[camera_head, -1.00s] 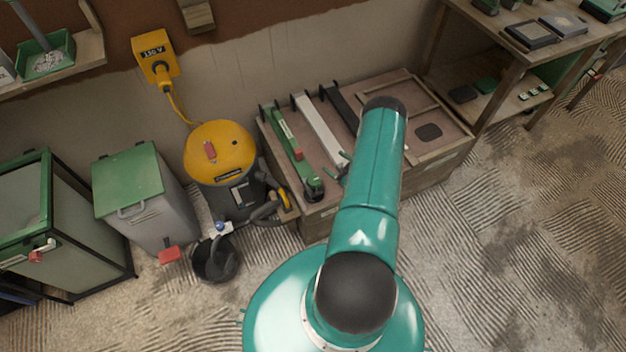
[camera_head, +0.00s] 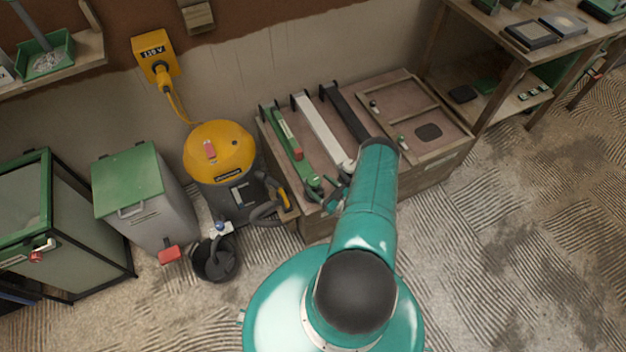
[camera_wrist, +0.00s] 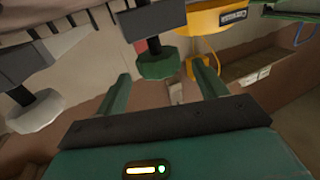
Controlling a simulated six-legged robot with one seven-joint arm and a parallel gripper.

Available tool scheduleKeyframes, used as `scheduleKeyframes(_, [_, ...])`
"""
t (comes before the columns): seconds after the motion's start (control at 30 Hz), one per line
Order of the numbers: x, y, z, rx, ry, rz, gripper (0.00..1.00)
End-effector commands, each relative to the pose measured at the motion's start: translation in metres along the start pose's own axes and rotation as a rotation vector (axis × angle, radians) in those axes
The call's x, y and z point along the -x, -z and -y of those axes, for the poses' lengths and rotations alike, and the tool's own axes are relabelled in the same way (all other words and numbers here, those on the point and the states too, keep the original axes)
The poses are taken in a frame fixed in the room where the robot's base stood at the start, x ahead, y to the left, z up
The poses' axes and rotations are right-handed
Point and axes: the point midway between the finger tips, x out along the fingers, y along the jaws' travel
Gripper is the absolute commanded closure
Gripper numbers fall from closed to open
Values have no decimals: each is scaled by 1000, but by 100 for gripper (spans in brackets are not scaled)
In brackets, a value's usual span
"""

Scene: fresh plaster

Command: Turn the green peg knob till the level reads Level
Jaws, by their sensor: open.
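The green bar (camera_head: 286,140) lies on the wooden bench, with a red block and a pale strip on it. Its green peg knob (camera_head: 313,186) is at the near end. In the wrist view the faceted green knob (camera_wrist: 159,63) sits on a dark stem. My gripper (camera_wrist: 161,70) is open, its two green fingers apart with the knob appearing between their tips; I cannot tell whether they touch it. In the head view my gripper (camera_head: 338,191) is just right of that knob, partly hidden by my arm. I cannot make out a level reading.
A white bar (camera_head: 318,128) and a black bar (camera_head: 345,112) lie beside the green one.

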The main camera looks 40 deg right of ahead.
Motion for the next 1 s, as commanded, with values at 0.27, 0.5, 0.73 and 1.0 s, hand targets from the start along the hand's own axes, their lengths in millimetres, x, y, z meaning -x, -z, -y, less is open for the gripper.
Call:
scheduleKeyframes(0.27, [-39,0,0,0,0,0,29])
scheduleKeyframes(0.5, [-45,0,0,-1,-1,1,29])
scheduleKeyframes(0.73, [-45,0,0,-1,-1,1,53])
scheduleKeyframes(1.0, [-44,0,0,-1,-4,1,74])
